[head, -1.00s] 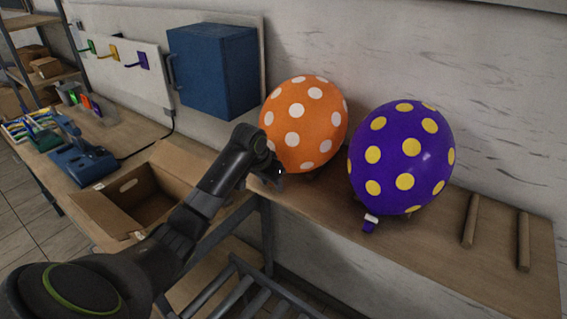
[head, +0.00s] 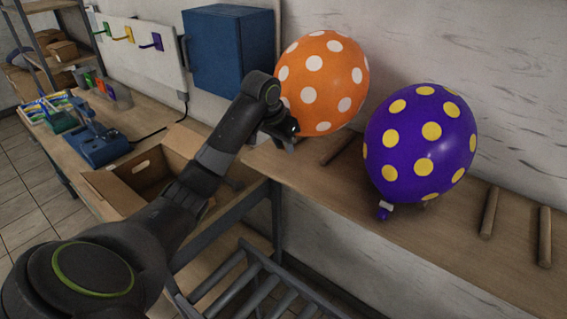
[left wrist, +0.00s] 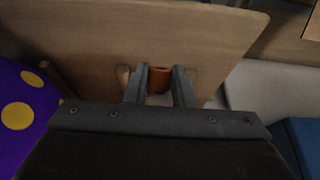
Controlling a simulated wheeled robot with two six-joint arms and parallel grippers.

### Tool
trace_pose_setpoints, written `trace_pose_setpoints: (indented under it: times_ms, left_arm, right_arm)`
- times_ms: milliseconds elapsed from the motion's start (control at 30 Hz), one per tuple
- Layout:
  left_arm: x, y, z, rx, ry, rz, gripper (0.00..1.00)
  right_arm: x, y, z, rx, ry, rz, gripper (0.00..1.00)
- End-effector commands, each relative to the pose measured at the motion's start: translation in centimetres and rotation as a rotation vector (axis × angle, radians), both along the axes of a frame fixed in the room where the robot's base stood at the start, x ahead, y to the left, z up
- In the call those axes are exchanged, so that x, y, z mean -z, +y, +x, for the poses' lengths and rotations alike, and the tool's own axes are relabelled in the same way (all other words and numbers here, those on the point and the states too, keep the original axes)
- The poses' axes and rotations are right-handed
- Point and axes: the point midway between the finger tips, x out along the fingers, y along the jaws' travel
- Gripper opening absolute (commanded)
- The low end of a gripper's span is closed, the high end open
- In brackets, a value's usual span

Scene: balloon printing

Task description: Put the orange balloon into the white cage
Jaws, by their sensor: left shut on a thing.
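The orange balloon (head: 322,84) with white dots is in the head view, raised a little above the wooden shelf. My left gripper (head: 287,135) is at the balloon's lower left, its fingers partly hidden by my arm. In the left wrist view my left gripper (left wrist: 159,86) is shut on the balloon's orange neck (left wrist: 159,80). The white cage cannot be made out in these views. My right gripper is not in view.
A purple balloon (head: 418,142) with yellow dots rests on the shelf (head: 340,188) right of the orange one. Wooden pegs (head: 489,212) lie farther right. An open cardboard box (head: 110,193), a blue cabinet (head: 228,50) and a grey metal rack (head: 262,283) are nearby.

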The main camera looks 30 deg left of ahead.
Motion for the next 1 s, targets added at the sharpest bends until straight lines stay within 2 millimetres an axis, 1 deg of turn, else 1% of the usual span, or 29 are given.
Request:
trace_pose_setpoints:
  times_ms: [33,167,267,400,600,667,833,1000]
  left_arm:
    - [-0.7,0.0,0.1,0.001,-0.005,0.001,0.10]
    - [-2.4,0.0,0.0,0.001,-0.002,0.001,0.10]
    - [-3.4,0.0,0.0,0.000,0.000,-0.001,0.10]
    - [-4.7,0.0,0.0,0.000,0.001,-0.001,0.10]
    - [-6.0,0.0,0.0,0.000,0.001,-0.001,0.10]
    - [-6.3,0.0,0.0,0.000,0.000,-0.001,0.10]
    - [-7.6,0.0,0.0,0.000,0.000,-0.001,0.10]
    - [-7.9,0.0,0.0,0.000,0.002,-0.001,0.10]
  right_arm:
    - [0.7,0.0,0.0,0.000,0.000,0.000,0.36]
    - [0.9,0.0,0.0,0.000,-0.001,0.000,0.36]
    - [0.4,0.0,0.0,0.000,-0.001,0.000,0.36]
    - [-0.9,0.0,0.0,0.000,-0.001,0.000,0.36]
    - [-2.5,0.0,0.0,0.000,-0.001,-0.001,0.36]
    - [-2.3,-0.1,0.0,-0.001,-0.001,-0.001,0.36]
    - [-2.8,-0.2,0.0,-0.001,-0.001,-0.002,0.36]
    - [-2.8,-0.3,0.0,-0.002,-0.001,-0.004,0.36]
